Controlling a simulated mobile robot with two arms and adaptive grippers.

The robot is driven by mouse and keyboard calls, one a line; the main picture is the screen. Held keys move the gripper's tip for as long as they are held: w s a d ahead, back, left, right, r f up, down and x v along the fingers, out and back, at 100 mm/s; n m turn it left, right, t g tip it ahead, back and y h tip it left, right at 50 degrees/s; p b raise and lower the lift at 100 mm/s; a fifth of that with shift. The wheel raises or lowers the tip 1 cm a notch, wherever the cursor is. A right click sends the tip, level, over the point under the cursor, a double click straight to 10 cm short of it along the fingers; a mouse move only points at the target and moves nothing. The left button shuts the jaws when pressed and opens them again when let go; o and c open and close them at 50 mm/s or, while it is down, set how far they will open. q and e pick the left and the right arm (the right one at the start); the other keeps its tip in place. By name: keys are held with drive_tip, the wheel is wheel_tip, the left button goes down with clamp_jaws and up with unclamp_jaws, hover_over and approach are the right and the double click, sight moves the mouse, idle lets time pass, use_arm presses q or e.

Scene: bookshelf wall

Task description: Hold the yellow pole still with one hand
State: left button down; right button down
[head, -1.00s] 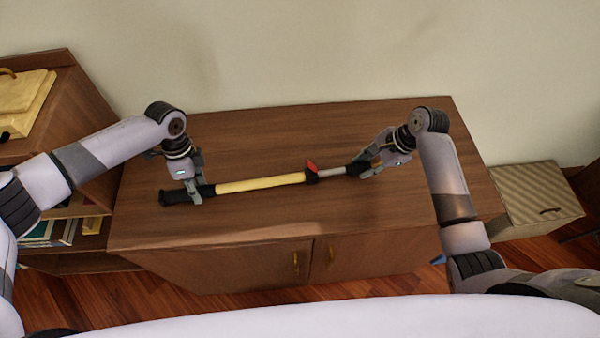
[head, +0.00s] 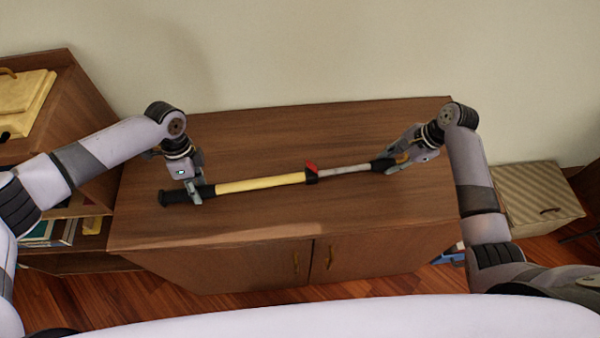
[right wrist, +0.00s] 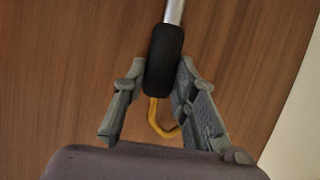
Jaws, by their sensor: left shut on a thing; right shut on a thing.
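The yellow pole (head: 260,184) lies across the wooden cabinet top, with a black grip at its left end, a red lever (head: 311,166) on a black collar, and a bare grey rod (head: 345,172) to the right. My left gripper (head: 194,194) is shut on the black grip at the left end. My right gripper (head: 392,165) is shut on the black sleeve at the rod's right end. In the right wrist view the black sleeve (right wrist: 164,60) sits between the fingertips, and a yellow hook (right wrist: 158,120) shows behind it between the fingers.
The cabinet top (head: 290,220) is otherwise clear, with a wall behind it. A shelf with a yellow box (head: 28,100) stands at the left. A striped box (head: 535,195) stands on the floor at the right.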

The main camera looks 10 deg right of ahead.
drive_tip(key=shift+w+d, duration=0.15)
drive_tip(key=shift+d, duration=1.35)
drive_tip(key=shift+w+d, duration=0.1)
drive_tip(key=shift+d, duration=1.35)
drive_tip(key=c, duration=1.1)
unclamp_jaws()
drive_tip(key=shift+a, duration=0.1)
drive_tip(key=v, duration=1.2)
